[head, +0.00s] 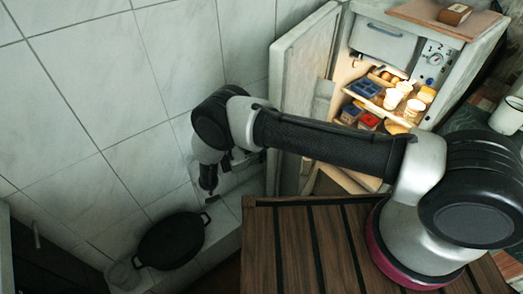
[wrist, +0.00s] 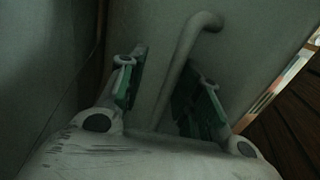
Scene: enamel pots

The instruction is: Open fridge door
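The fridge (head: 455,75) stands at the upper right in the head view. Its pale door (head: 302,70) is swung wide open to the left, and the lit shelves inside show. My gripper (head: 243,160) is at the outer side of the door, low and partly hidden behind my arm. In the wrist view my gripper (wrist: 165,68) has its two green-padded fingers apart. The curved grey door handle (wrist: 180,60) runs down between them, with a visible gap to the left finger; contact with the right finger is unclear. The handle cannot be made out in the head view.
Jars, cups and boxes (head: 395,95) fill the fridge shelves. A small brown box (head: 454,14) lies on the fridge top. A tiled wall (head: 110,90) is close to my wrist on the left. A black pot (head: 171,240) sits below it. A white mug (head: 507,115) stands at right.

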